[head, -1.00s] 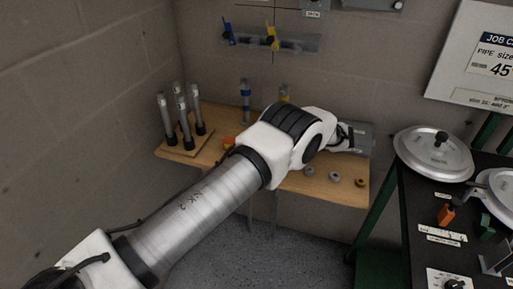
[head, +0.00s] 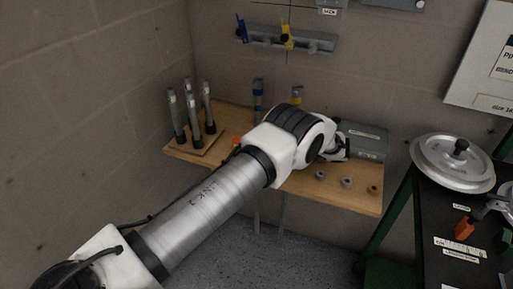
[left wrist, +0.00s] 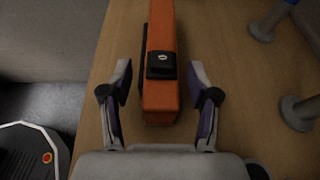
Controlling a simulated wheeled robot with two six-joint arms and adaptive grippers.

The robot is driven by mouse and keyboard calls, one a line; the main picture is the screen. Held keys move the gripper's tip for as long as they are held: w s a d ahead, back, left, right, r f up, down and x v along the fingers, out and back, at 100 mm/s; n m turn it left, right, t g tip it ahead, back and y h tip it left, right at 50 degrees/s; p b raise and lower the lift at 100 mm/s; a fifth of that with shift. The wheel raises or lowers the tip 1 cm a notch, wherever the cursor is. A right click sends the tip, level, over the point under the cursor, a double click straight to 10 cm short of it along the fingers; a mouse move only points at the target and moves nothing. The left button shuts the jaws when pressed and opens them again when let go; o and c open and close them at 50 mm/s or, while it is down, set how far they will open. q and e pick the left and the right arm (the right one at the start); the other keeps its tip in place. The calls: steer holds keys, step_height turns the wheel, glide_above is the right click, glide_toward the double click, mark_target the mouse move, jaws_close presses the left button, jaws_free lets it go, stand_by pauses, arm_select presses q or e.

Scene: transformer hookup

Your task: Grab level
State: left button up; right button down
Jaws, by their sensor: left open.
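The level (left wrist: 160,85) is a long orange bar with a black vial window, lying on the wooden shelf in the left wrist view. My left gripper (left wrist: 160,72) is open, with one finger on each side of the level's near part and small gaps between. In the head view a small orange piece (head: 237,140), possibly the level's end, shows on the shelf beside my left arm. The arm hides the rest, and I cannot make out the fingertips there. My right gripper is in neither view.
The wooden shelf (head: 345,199) also carries several upright grey rods (head: 191,112), a grey box (head: 362,140) and small round fittings (head: 346,182). A wall rack (head: 290,40) hangs above. A dark bench with a silver round lid (head: 452,165) stands at the right.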

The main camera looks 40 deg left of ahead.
arm_select(q)
steer(key=x, duration=0.3)
jaws_close()
